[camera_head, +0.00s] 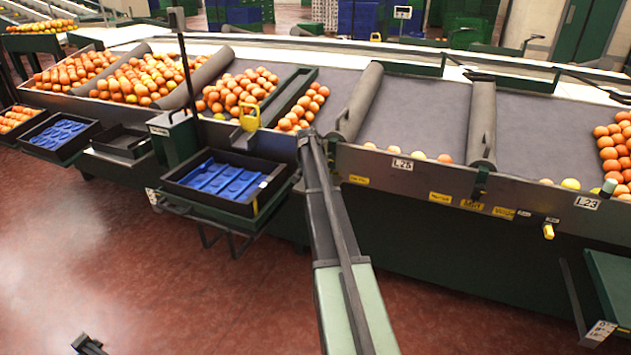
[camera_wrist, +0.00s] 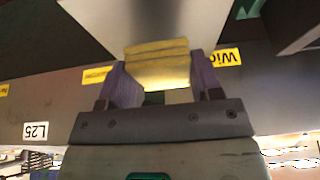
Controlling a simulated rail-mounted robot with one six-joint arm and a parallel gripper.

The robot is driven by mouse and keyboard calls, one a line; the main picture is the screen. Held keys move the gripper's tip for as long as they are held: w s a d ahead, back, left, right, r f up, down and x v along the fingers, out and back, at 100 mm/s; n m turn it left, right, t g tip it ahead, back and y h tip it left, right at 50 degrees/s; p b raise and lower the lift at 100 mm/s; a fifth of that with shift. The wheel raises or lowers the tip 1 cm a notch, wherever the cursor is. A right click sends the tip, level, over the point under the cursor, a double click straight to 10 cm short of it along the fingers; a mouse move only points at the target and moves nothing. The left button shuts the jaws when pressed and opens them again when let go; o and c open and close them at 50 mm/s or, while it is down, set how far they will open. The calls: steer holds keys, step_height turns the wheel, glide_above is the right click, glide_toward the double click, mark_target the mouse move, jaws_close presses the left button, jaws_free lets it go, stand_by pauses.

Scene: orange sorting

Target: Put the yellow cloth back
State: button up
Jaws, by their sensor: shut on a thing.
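My gripper (camera_wrist: 160,88) shows in the wrist view. Its two purple-grey fingers are shut on the folded yellow cloth (camera_wrist: 158,62), which sticks out beyond the fingertips. A pale grey block-like surface (camera_wrist: 140,18) lies just past the cloth; I cannot tell whether they touch. In the head view I cannot make out the gripper or the held cloth.
The sorting line's front panel carries an L25 label (camera_head: 402,164) and yellow labels (camera_head: 472,205). A small yellow object (camera_head: 548,231) sits on the panel at right. A black-rimmed tray (camera_head: 265,205) with blue inserts stands left of my arm. Oranges (camera_head: 240,90) lie in the bays.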

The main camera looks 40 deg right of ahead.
step_height(320, 180, down, 4)
steer(key=b, duration=0.2)
steer(key=shift+r+b, duration=0.1)
steer(key=shift+b, duration=0.3)
steer(key=shift+r+p, duration=0.3)
steer(key=shift+f, duration=0.25)
steer(key=o, duration=0.8)
steer(key=shift+r, duration=0.1)
